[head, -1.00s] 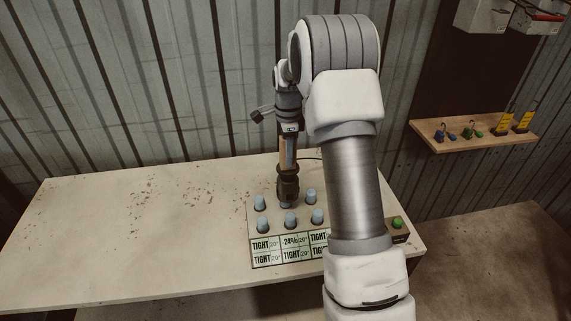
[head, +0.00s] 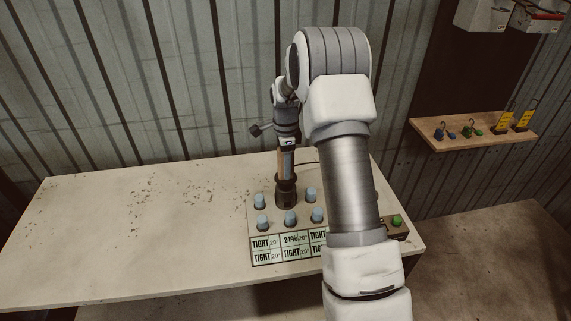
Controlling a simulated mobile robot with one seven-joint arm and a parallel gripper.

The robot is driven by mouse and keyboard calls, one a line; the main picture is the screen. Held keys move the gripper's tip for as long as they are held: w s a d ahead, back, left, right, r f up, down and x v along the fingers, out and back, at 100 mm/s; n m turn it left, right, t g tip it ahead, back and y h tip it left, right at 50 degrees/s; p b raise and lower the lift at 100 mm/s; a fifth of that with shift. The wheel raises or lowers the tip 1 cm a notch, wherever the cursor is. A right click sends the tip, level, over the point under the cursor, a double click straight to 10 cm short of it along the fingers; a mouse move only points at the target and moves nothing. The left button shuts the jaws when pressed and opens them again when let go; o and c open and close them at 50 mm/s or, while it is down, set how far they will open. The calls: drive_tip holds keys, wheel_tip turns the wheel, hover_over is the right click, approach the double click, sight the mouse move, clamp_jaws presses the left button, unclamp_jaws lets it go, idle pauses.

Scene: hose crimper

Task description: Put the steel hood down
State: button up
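I cannot pick out a steel hood for certain; my arm covers part of the bench. My gripper (head: 286,190) points down at the panel (head: 252,230) on the bench. Its dark lower end is over the back row of pale blue caps, between the back-left cap (head: 260,201) and the back-right cap (head: 310,195). Its fingers are too small and dark to show whether they are open, or whether they hold anything. I cannot tell whether the lower end touches the panel.
The panel's front labels (head: 267,244) read "TIGHT" and "24%"; my arm hides the right ones. A box with a green button (head: 397,220) stands right of my arm. The bench's left side (head: 140,230) is clear. A wall shelf (head: 450,138) holds small coloured items.

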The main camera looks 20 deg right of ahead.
drive_tip(key=shift+r, duration=0.15)
wheel_tip(320, 180, up, 11)
drive_tip(key=shift+r, duration=0.1)
drive_tip(key=shift+s+r, duration=0.1)
drive_tip(key=shift+r, duration=0.55)
drive_tip(key=s+a+r+n+t, duration=0.2)
drive_tip(key=s+a+r+n, duration=0.3)
drive_tip(key=s, duration=0.3)
drive_tip(key=s+a+r+n+t, duration=0.1)
drive_tip(key=s+a+r+n, duration=0.2)
drive_tip(key=s+r+n, duration=0.35)
drive_tip(key=s+a+n+t, duration=0.1)
drive_tip(key=s+n, duration=0.2)
drive_tip(key=s, duration=0.3)
drive_tip(key=s+a+n, duration=0.1)
drive_tip(key=s+n, duration=0.1)
drive_tip(key=s, duration=0.3)
drive_tip(key=s+a+n+t, duration=0.1)
drive_tip(key=s+n, duration=0.2)
drive_tip(key=s, duration=0.3)
drive_tip(key=shift+s+a+f+n+t, duration=0.2)
drive_tip(key=shift+s+a+n+t, duration=0.05)
drive_tip(key=shift+s+n+t, duration=0.1)
drive_tip(key=shift+w, duration=0.1)
